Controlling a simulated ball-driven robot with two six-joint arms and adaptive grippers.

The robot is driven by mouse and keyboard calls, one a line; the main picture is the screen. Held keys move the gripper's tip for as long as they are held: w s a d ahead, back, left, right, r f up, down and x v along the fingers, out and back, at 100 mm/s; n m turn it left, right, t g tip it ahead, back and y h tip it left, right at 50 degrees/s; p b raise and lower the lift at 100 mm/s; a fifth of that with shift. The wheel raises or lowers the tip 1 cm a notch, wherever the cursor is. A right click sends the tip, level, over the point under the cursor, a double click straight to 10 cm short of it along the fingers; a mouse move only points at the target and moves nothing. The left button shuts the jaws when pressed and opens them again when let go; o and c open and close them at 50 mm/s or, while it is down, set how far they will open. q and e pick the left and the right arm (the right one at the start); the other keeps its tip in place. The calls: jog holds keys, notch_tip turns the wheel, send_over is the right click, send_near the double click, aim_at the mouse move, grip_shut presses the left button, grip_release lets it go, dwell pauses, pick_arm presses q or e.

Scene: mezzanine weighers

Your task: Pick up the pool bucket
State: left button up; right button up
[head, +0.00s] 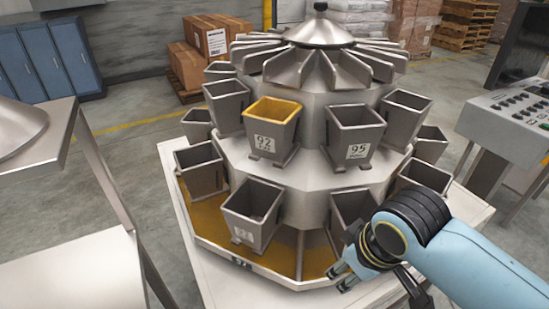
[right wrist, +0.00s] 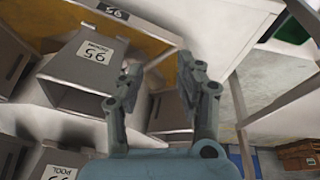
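The weigher carries two tiers of grey metal buckets. In the head view an upper bucket labelled 95 (head: 356,137) faces front right. Left of it is an upper bucket labelled 92 with a yellow rim (head: 272,122). The right wrist view is inverted; a label reading POOL 95 (right wrist: 57,172) shows on a bucket at the lower left edge. A lower-tier bucket labelled 95 (right wrist: 75,80) is left of the fingers. My right gripper (head: 341,276) is low at the weigher's front right, beside a lower bucket (head: 350,207). Its fingers (right wrist: 160,72) are apart with nothing held. My left gripper is out of view.
A yellow-brown lower tray (head: 210,221) rings the weigher's base. A control panel (head: 515,115) stands at the right, and a metal table (head: 38,160) at the left. Cartons (head: 215,40) and pallets stand behind. Open floor lies between table and weigher.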

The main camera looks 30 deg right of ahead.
jog(key=w+r+n+p, duration=0.1)
jog(key=w+r, duration=0.2)
jog(key=r, duration=0.3)
jog(key=w+r+p, duration=0.1)
jog(key=w+r, duration=0.2)
jog(key=r, duration=0.2)
jog(key=n+t+y, duration=0.1)
jog(key=n+y, duration=0.1)
jog(key=n, duration=0.2)
send_near(266, 142)
jog(key=shift+w+a+f+p, duration=0.25)
jog(key=shift+w+f+p, duration=0.2)
jog(key=shift+w+p, duration=0.3)
jog(key=p+x, duration=0.1)
jog(key=x, duration=0.4)
jog(key=shift+w+f, duration=0.2)
jog(key=shift+f, duration=0.2)
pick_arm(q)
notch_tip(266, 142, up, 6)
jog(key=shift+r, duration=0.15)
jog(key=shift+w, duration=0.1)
pick_arm(e)
jog(key=shift+c, duration=0.4)
grip_shut()
jog(key=shift+r, duration=0.1)
